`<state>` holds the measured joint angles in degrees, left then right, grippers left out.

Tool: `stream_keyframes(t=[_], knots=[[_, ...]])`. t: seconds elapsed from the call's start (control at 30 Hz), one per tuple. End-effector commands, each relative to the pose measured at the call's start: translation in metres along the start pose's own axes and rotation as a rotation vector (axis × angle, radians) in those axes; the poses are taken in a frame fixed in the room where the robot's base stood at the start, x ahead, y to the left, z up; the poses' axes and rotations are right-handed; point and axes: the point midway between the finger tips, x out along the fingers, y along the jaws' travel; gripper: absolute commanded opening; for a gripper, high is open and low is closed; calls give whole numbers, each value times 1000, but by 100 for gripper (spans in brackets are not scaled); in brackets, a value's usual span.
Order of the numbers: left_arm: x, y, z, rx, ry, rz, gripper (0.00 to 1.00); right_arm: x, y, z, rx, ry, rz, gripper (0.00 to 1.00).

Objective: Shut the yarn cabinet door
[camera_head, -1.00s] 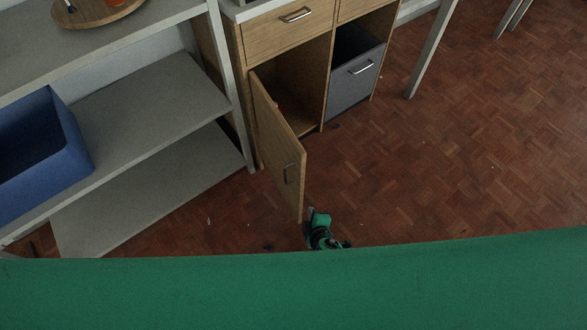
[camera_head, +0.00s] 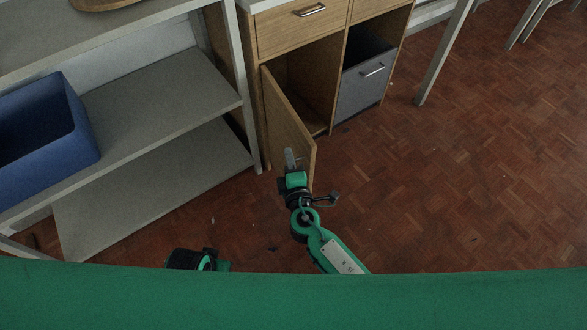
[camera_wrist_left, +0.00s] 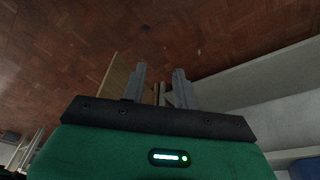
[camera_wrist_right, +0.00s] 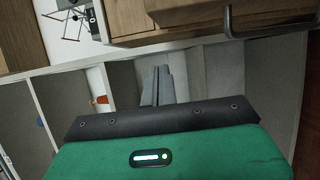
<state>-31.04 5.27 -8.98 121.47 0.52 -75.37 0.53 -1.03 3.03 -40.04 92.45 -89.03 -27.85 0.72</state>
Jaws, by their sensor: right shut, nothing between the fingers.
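The yarn cabinet door (camera_head: 285,118) is a light wood panel, hinged at its left and standing wide open into the room. Its lower part is hidden behind my right arm. My right gripper (camera_head: 290,158) is shut and empty, in front of the door's outer face near its free edge; I cannot tell whether it touches. In the right wrist view its fingers (camera_wrist_right: 157,85) are together, and a dark bar handle (camera_wrist_right: 228,20) shows close by at top right. My left gripper's fingers (camera_wrist_left: 160,85) are apart and empty in the left wrist view, with a wooden panel (camera_wrist_left: 120,75) beyond them.
The wooden cabinet (camera_head: 300,70) has a drawer above the open compartment and a grey bin (camera_head: 364,90) at its right. A grey shelf unit (camera_head: 150,95) with a blue crate (camera_head: 75,125) stands left of the door.

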Motion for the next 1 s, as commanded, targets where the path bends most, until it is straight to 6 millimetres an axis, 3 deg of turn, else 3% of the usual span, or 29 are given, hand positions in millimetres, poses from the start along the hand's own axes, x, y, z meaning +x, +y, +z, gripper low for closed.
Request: stream_keyframes(t=[0.17, 0.23, 0.4, 1.0], knots=[[6, 0, 1, 0, -6, 0, 30, 36, 2, 0, 0, 0, 1, 0], [12, 0, 3, 0, -16, 1, 30, 36, 1, 15, -4, -1, -1, 0], [20, 0, 6, 0, -24, 1, 30, 40, 0, 33, -2, 0, -1, 0], [25, 0, 9, 0, -30, 0, 30, 42, -1, 42, 0, 7, -1, 0]])
